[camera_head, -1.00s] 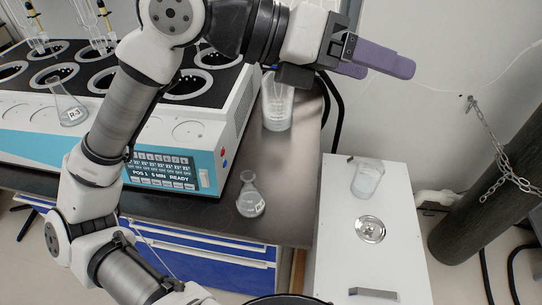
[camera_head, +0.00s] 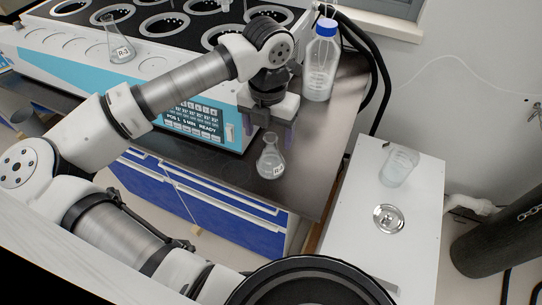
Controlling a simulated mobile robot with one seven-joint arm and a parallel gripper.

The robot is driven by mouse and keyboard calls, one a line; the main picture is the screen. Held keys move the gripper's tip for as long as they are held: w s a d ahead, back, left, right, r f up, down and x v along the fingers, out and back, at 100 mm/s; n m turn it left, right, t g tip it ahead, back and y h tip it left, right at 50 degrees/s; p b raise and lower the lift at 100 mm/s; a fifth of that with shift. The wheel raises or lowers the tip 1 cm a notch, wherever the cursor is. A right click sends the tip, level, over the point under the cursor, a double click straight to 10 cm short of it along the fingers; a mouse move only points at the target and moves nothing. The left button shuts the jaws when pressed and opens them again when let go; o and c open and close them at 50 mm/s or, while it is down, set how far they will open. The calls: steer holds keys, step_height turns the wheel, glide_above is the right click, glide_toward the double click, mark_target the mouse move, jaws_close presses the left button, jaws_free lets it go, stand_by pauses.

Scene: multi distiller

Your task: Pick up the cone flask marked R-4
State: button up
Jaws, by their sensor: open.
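A small clear cone flask (camera_head: 270,160) with a white label stands upright on the dark bench near its front edge. Its label begins with R, but the number is too small to read surely. My gripper (camera_head: 268,138) has purple fingers and points down, close to the flask's neck in the picture. The fingers are open and the flask still stands on the bench. I cannot tell whether the neck lies between the fingers or behind them. Another cone flask, marked R-3 (camera_head: 118,46), stands on the distiller's front ledge.
The distiller (camera_head: 190,80) with several round wells fills the back left. A blue-capped bottle (camera_head: 320,65) stands behind my gripper. A white cabinet (camera_head: 350,215) at right carries a glass beaker (camera_head: 398,168) and a metal dish (camera_head: 388,219).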

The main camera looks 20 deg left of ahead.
mark_target(271, 150)
steer(key=shift+s+d+f+p, duration=0.15)
steer(key=shift+f+p, duration=0.35)
steer(key=shift+f, duration=1.05)
steer(key=shift+s+d+f+p, duration=0.15)
steer(key=shift+f+p, duration=0.35)
steer(key=shift+f, duration=1)
steer(key=shift+w, duration=0.15)
steer(key=c, duration=1)
steer(key=shift+c, duration=0.6)
steer(key=shift+r, duration=0.15)
